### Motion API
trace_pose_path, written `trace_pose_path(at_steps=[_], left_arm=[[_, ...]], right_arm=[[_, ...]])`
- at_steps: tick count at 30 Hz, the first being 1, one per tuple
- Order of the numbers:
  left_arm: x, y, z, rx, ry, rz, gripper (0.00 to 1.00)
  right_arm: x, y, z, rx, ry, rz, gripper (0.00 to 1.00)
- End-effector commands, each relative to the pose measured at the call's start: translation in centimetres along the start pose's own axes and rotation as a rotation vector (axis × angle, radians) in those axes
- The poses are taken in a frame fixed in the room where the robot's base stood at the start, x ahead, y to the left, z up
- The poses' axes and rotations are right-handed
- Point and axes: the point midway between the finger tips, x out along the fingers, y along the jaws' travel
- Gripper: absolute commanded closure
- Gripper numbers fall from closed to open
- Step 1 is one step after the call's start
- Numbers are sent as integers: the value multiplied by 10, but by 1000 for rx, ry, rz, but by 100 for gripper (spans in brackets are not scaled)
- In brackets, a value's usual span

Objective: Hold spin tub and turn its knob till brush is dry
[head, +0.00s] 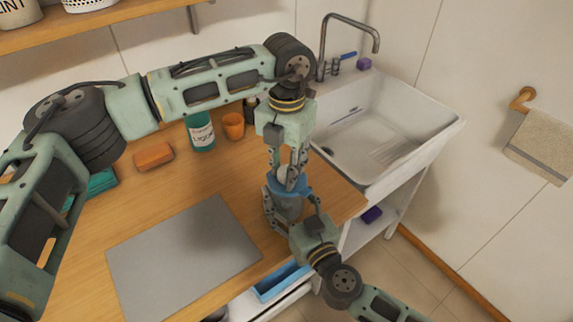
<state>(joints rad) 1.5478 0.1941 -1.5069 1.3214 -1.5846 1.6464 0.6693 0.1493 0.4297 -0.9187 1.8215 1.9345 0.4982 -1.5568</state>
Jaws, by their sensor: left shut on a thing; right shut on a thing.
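The spin tub (290,209) stands upright on the wooden counter near its front right corner. It has a grey body, a blue lid (301,188) and a pale knob (283,173) on top. My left gripper (286,178) points down from above, its fingers shut on the knob. My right gripper (275,205) comes in from the lower right, its fingers around the tub's body and shut on it. The fingers hide parts of the knob and tub. I cannot see the brush.
A grey mat (183,258) lies at the front of the counter (235,190). Behind it are an orange sponge (153,156), a teal labelled jar (201,134) and an orange cup (234,126). A white sink (380,128) with a tap (322,50) adjoins on the right. A blue bin (281,281) sits below.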

Motion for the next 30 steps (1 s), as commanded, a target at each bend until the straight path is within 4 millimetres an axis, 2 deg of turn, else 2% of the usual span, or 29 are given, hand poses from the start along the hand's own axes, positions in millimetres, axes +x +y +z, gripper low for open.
trace_pose_path(at_steps=[1,9,26,27,30], left_arm=[[1,7,2,-39,-6,10,99],[1,7,1,-143,-5,10,99],[1,8,0,-172,-2,12,99],[1,8,0,-172,-2,12,72],[1,8,0,-171,-3,12,63]], right_arm=[[-2,-3,1,5,-2,-5,71],[-1,-2,1,6,-2,-2,71],[-1,1,1,5,-3,3,71],[-1,1,1,5,-3,4,71],[-1,2,1,4,-3,4,71]])
